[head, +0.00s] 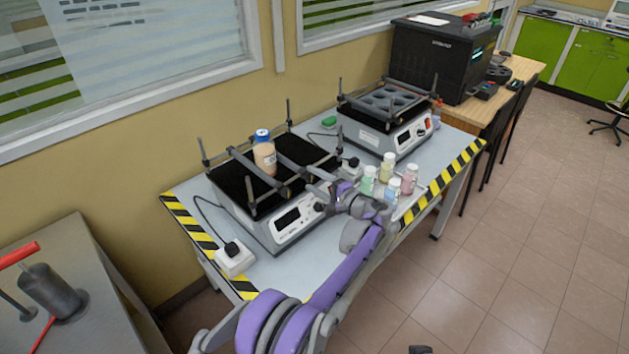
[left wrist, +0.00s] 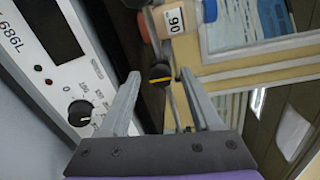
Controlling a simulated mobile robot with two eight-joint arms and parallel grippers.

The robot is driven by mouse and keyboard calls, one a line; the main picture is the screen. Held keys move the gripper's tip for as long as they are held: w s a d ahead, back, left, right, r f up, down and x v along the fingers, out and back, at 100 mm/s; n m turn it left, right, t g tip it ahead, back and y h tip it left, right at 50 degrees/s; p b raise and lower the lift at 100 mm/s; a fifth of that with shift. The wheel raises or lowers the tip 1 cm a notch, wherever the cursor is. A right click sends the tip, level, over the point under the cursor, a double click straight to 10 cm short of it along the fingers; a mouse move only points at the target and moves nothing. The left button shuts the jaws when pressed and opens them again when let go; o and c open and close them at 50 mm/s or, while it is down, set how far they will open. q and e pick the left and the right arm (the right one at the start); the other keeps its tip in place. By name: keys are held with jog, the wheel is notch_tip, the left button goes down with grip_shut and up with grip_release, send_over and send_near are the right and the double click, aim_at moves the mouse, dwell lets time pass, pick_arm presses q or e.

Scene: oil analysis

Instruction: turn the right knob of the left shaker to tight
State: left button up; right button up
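The left shaker (head: 232,186) stands on the table with a black top, corner posts and clamp bars. In the left wrist view, a round black knob (left wrist: 160,75) with a yellow line shows between my fingertips, with a gap on each side. My left gripper (left wrist: 160,78) is open around that line of sight; I cannot tell how deep the knob sits between the fingers. In the head view, the gripper (head: 311,182) is at the shaker's right front corner. A numbered black dial (left wrist: 80,113) is on the shaker's front panel. My right gripper is not in view.
A peach bottle with a blue cap (head: 264,157) stands on the left shaker between the bars. Several small capped bottles (head: 387,168) stand right of my gripper. A second shaker (head: 385,130) is at the back right. A white power socket (head: 234,260) sits at the left front.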

pick_arm(q)
jog(key=f+v, duration=0.1)
jog(key=v, duration=0.9)
jog(key=shift+s+d+r+b, duration=0.3)
jog(key=shift+r+b, duration=0.05)
jog(key=shift+r, duration=0.15)
jog(key=s+a+r+n+g+h+p, duration=0.25)
jog(key=s+a, duration=0.45)
jog(key=a, duration=0.4)
jog(key=s+a+r+n+g+h+p, duration=0.15)
jog(key=s+a+g+h, duration=0.35)
jog(key=a, duration=0.6)
jog(key=s+a+f+n+h+p, duration=0.1)
jog(key=s+f+n+h, duration=0.1)
jog(key=s, duration=1)
jog(key=s+a+f+n+h+p, duration=0.1)
jog(key=s+n, duration=0.4)
jog(key=s, duration=0.8)
notch_tip(320, 180, down, 2)
jog(key=shift+a+f+t+h, duration=0.2)
jog(key=shift+a+t+h, duration=0.25)
jog(key=shift+h, duration=0.3)
